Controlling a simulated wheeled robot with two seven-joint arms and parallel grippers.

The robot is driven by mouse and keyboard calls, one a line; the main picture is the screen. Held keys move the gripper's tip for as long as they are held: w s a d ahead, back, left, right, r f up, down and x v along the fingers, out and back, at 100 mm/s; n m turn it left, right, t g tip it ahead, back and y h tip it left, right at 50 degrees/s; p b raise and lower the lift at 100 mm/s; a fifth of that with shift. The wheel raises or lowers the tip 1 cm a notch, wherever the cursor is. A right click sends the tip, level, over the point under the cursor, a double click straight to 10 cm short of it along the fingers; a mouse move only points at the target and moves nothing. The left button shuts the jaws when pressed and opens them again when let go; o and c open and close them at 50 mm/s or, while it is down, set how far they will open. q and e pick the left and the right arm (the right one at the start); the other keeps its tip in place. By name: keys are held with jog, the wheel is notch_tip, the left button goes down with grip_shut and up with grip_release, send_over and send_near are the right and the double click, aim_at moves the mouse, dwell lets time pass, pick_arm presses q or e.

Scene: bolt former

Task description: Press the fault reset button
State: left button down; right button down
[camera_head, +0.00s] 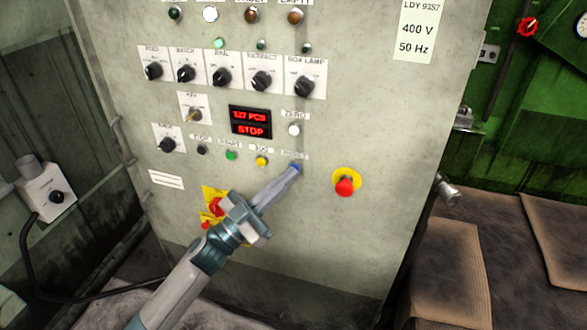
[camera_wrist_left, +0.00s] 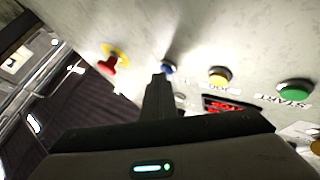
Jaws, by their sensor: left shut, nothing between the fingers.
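The control panel (camera_head: 300,240) is a worn grey cabinet front. A blue button (camera_head: 295,167) sits at the right end of its lower button row, under a small label that I can barely read. My left gripper (camera_head: 291,174) is shut and empty, with its fingertips right at the blue button and partly covering it. In the left wrist view the shut fingers (camera_wrist_left: 160,78) point at the blue button (camera_wrist_left: 169,68), which shows just beyond the tips. I cannot tell whether they touch. My right gripper is not in view.
A yellow button (camera_head: 262,161) and a green button (camera_head: 231,155) lie left of the blue one. A red emergency stop (camera_head: 344,187) on a yellow plate protrudes to the right. A red-lit display (camera_head: 250,122) reads STOP. Several black knobs line the panel above.

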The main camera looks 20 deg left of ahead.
pick_arm(q)
jog(key=shift+s+p, duration=0.3)
jog(key=shift+s, duration=0.45)
jog(key=shift+s, duration=0.15)
jog(key=s+p, duration=0.1)
jog(key=s, duration=0.3)
jog(key=shift+s+a+p, duration=0.1)
jog(key=shift+s+p, duration=0.25)
dwell(0.6)
